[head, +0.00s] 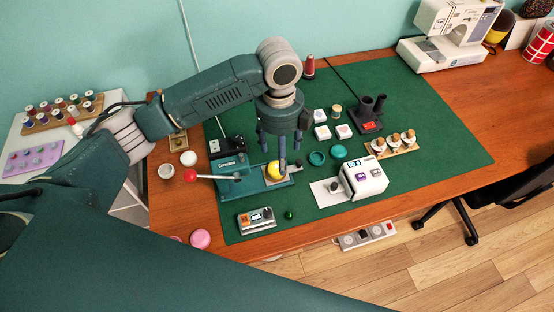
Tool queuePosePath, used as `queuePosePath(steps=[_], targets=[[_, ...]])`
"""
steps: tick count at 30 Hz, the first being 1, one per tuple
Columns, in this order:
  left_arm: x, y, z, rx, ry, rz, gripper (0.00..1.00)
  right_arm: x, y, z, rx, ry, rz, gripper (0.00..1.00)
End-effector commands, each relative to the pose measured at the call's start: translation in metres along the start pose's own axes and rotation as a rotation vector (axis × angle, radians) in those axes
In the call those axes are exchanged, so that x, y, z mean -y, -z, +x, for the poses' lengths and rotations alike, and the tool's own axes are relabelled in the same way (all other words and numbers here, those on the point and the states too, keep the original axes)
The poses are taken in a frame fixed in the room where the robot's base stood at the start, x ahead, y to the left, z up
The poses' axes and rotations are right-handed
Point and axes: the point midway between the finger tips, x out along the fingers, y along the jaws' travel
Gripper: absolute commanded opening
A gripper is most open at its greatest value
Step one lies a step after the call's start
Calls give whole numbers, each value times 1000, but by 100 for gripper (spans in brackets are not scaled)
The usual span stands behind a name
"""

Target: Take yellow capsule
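The yellow capsule (273,170) is a small round yellow piece in the head view. It rests on the metal plate of a teal press-like machine (232,183) with a red-knobbed lever (191,176). My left gripper (279,146) points down just above and behind the capsule, with its fingers spread apart. One finger reaches down beside the capsule and partly overlaps it in the picture. I cannot tell whether it touches the capsule. Nothing shows between the fingers. My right gripper is not in view.
A green mat (440,150) covers much of the wooden table. A white device (364,178), a small box with a display (256,220), teal round lids (338,152) and a black holder (368,115) stand near. A sewing machine (450,35) is at the back right.

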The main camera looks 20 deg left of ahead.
Motion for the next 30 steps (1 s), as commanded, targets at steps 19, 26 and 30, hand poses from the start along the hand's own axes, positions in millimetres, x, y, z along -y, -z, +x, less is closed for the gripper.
queuePosePath(steps=[19,26,30], targets=[[-3,-16,45,13,-28,51,64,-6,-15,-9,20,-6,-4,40],[-4,-16,78,13,-29,49,64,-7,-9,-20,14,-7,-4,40],[-4,-17,92,14,-27,51,64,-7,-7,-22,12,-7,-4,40]])
